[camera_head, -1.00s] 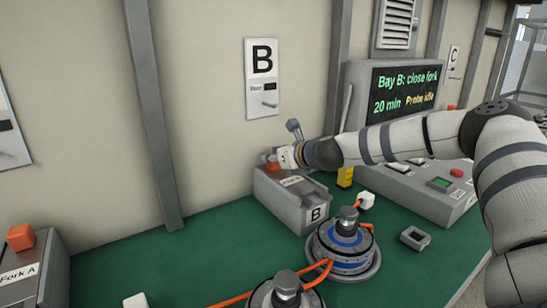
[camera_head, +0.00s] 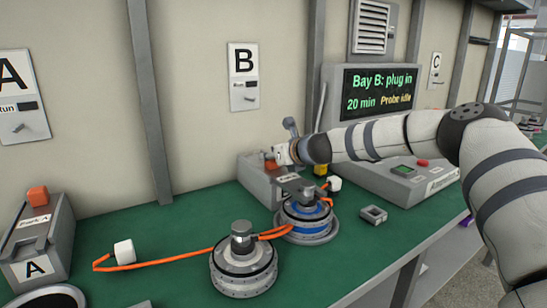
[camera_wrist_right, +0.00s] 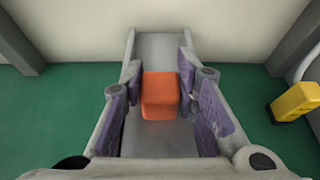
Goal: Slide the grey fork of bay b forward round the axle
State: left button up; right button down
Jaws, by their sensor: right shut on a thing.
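The grey fork of bay b (camera_head: 296,185) reaches out of its grey housing (camera_head: 256,180) over the top of the blue-banded hub motor (camera_head: 306,216), at its axle. How closely it surrounds the axle is too small to tell. The fork's orange handle (camera_head: 270,165) is on top of the housing. My right gripper (camera_head: 281,156) is shut on this handle. In the right wrist view the orange handle (camera_wrist_right: 160,95) sits between the purple-padded fingers (camera_wrist_right: 163,110), above the grey housing. My left gripper is not in view.
A second hub motor (camera_head: 243,262) stands in front, with an orange cable to a white plug (camera_head: 124,252). Another white plug (camera_head: 334,184) and a small grey socket (camera_head: 373,214) are near bay B. The screen (camera_head: 378,92) reads "Bay B: plug in".

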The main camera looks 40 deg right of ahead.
jog(key=shift+f, duration=0.35)
jog(key=c, duration=1.5)
grip_release()
jog(key=shift+s, duration=0.1)
jog(key=shift+r, duration=0.15)
jog(key=shift+s+r, duration=0.2)
notch_tip(320, 180, up, 3)
send_over(296, 182)
jog(key=w, duration=0.1)
jog(key=shift+w+a+r, duration=0.2)
jog(key=shift+v, duration=0.9)
jog(key=shift+d, duration=0.2)
